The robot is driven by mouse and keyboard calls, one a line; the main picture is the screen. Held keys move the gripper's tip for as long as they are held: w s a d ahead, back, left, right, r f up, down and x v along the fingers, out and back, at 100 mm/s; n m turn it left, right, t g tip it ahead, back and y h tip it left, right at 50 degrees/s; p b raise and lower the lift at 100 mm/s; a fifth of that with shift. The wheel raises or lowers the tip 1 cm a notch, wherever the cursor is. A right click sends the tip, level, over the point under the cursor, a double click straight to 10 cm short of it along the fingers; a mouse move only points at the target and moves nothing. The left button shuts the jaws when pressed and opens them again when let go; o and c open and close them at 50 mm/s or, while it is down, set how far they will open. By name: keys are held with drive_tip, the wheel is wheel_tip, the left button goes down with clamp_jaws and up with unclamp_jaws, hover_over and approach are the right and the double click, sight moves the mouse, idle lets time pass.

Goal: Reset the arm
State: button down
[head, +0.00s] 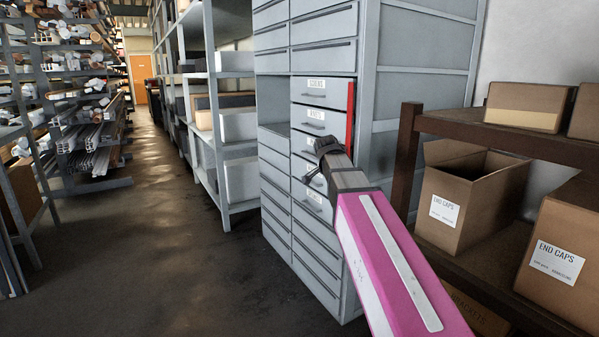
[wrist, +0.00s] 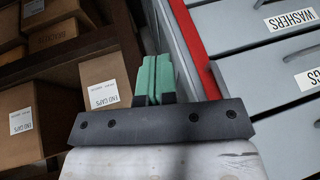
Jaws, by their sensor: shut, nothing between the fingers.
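My arm (head: 395,260), with a pink and white link, reaches up from the lower right of the head view toward the grey drawer cabinet (head: 415,95). In the wrist view my gripper (wrist: 154,62) has its two green fingers pressed together with nothing between them. In the head view the wrist hides the fingers. The fingers are beside the red side (wrist: 194,45) of the protruding drawer section, apart from it as far as I can tell. The red side also shows in the head view (head: 350,115).
Labelled drawer fronts (head: 322,93) face left; one label reads WASHERS (wrist: 293,18) in the wrist view. A brown shelf (head: 480,130) with open and closed cardboard boxes (head: 468,200) stands close on the right. The aisle floor (head: 150,240) on the left is clear.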

drive_tip(key=s+d+f+n+g+y, duration=0.1)
drive_tip(key=s+f+n, duration=0.2)
drive_tip(key=s+f, duration=0.4)
drive_tip(key=s+d+f+n+g+y, duration=0.1)
drive_tip(key=s+f+n, duration=0.3)
drive_tip(key=f, duration=1.1)
drive_tip(key=s+d+f+n+g+y, duration=0.1)
drive_tip(key=s+d+f+n+g, duration=0.1)
drive_tip(key=s+f, duration=0.8)
drive_tip(key=shift+s+d+f+n+g, duration=0.2)
drive_tip(key=shift+d+f+n+g, duration=0.25)
drive_tip(key=shift+f+n, duration=0.65)
drive_tip(key=shift+r, duration=0.15)
